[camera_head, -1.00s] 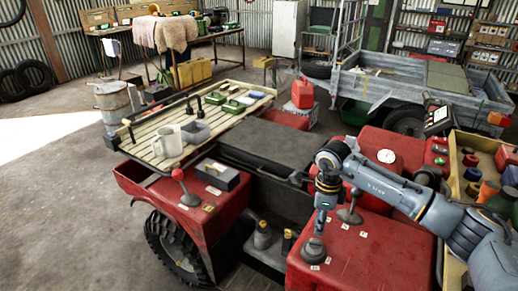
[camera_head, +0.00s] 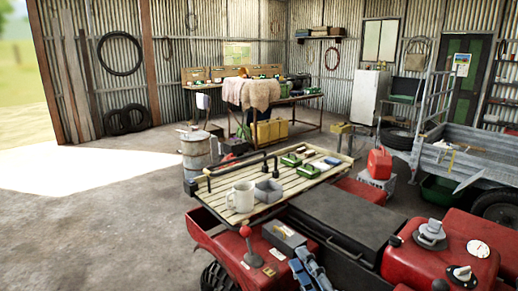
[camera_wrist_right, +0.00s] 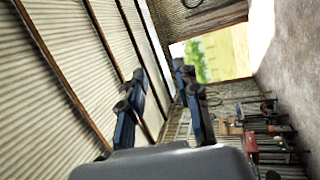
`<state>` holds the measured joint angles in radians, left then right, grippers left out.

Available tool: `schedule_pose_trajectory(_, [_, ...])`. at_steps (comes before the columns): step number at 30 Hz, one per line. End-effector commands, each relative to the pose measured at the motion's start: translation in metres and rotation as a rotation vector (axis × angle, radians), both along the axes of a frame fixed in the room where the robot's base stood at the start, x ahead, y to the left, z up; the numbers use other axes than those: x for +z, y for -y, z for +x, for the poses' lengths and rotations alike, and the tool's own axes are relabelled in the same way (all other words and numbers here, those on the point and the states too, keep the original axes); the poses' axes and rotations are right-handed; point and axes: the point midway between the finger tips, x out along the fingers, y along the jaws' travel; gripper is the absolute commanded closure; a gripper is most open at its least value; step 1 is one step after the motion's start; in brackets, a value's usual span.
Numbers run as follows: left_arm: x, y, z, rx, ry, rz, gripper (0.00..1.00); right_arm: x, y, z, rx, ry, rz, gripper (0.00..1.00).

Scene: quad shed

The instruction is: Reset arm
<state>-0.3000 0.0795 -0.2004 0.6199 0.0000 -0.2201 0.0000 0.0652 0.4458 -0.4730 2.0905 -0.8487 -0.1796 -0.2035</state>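My right gripper (camera_head: 303,268) shows at the bottom middle of the head view, with blue-grey fingers in front of the red quad bike (camera_head: 236,262). In the right wrist view its two dark blue fingers (camera_wrist_right: 162,95) stand well apart with nothing between them. The shed wall and bright doorway show beyond them. The rest of my right arm is out of the head view. My left gripper is in neither view.
The quad's slatted rack (camera_head: 222,203) holds a mug (camera_head: 241,196), a grey open box (camera_head: 268,192) and several small items. A metal drum (camera_head: 196,155), a workbench (camera_head: 311,97) and a trailer (camera_head: 460,160) stand behind. Concrete floor (camera_head: 105,210) is clear at left.

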Motion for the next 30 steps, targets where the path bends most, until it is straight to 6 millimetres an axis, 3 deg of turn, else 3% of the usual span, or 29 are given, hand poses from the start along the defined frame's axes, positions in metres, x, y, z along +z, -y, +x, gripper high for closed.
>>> schedule_pose_trajectory(3, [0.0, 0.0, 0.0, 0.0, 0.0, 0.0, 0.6, -0.047, 0.056, -0.008, -0.228, -0.309, 0.298, 0.68])
schedule_pose_trajectory(5, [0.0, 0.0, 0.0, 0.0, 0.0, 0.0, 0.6, -0.08, 0.081, -0.021, -0.34, -0.475, 0.428, 0.68])
schedule_pose_trajectory(9, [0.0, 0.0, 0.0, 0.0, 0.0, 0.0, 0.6, -0.158, 0.117, -0.076, -0.572, -0.849, 0.667, 0.68])
schedule_pose_trajectory(12, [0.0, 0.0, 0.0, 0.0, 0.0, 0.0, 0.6, -0.196, 0.124, -0.119, -0.687, -1.056, 0.767, 0.68])
schedule_pose_trajectory(15, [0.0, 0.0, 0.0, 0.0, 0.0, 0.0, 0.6, -0.221, 0.126, -0.158, -0.772, -1.216, 0.831, 0.68])
schedule_pose_trajectory(25, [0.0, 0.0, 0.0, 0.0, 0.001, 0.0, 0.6, -0.258, 0.114, -0.267, -0.968, -1.623, 0.94, 0.68])
schedule_pose_trajectory(26, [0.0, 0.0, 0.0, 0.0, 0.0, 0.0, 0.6, -0.262, 0.113, -0.273, -0.98, -1.646, 0.941, 0.68])
schedule_pose_trajectory(30, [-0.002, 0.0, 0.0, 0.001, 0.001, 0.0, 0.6, -0.303, 0.113, -0.259, -0.984, -1.648, 0.928, 0.68])
